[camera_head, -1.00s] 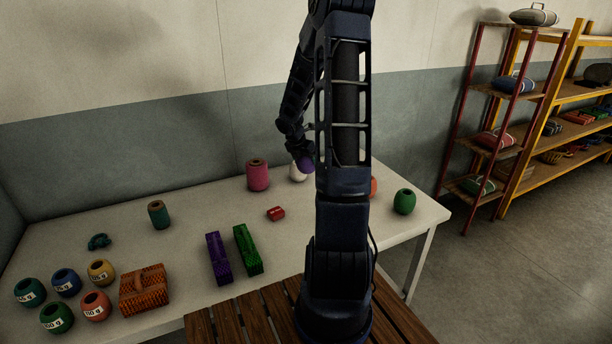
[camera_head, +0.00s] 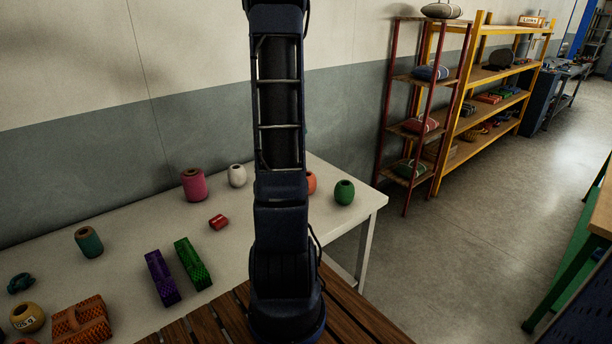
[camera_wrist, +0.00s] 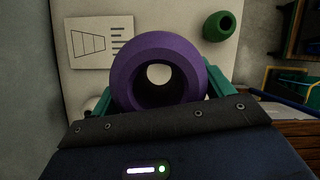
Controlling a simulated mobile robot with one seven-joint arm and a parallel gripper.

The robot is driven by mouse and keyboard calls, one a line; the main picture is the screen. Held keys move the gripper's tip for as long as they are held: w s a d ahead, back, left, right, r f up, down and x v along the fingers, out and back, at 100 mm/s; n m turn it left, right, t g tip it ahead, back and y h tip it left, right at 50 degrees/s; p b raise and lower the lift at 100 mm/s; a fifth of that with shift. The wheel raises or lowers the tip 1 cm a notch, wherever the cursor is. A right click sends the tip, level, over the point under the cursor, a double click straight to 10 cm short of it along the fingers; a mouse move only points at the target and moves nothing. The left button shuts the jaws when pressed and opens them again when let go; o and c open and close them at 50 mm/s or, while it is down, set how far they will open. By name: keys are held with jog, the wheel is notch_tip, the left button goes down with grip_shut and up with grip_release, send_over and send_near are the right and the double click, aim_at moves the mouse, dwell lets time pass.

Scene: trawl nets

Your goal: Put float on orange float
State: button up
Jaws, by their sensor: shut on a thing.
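A purple float (camera_wrist: 159,75) with a hole through its middle fills the centre of the wrist view. My gripper (camera_wrist: 160,98) is shut on it, with a teal finger on each side. The orange float (camera_head: 311,182) stands on the table in the head view, partly hidden behind my arm. I cannot make it out in the wrist view. A green float (camera_head: 344,192) stands just right of it and also shows in the wrist view (camera_wrist: 219,26).
A white float (camera_head: 237,175) and a pink spool (camera_head: 194,185) stand at the table's back. A small red piece (camera_head: 218,222), purple block (camera_head: 161,277) and green block (camera_head: 193,264) lie left of my arm. A printed sheet (camera_wrist: 101,42) lies on the table.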

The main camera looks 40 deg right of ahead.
jog(key=shift+m, duration=0.3)
jog(key=d, duration=0.1)
jog(key=s+d+r, duration=0.1)
jog(key=s+d, duration=0.1)
jog(key=d, duration=0.1)
jog(key=shift+s+d+r, duration=0.1)
jog(key=shift+r, duration=0.3)
send_over(310, 173)
jog(key=a, duration=0.2)
notch_tip(310, 173, down, 20)
jog(key=shift+a+r, duration=0.1)
jog(key=shift+a, duration=0.05)
jog(key=o, duration=1)
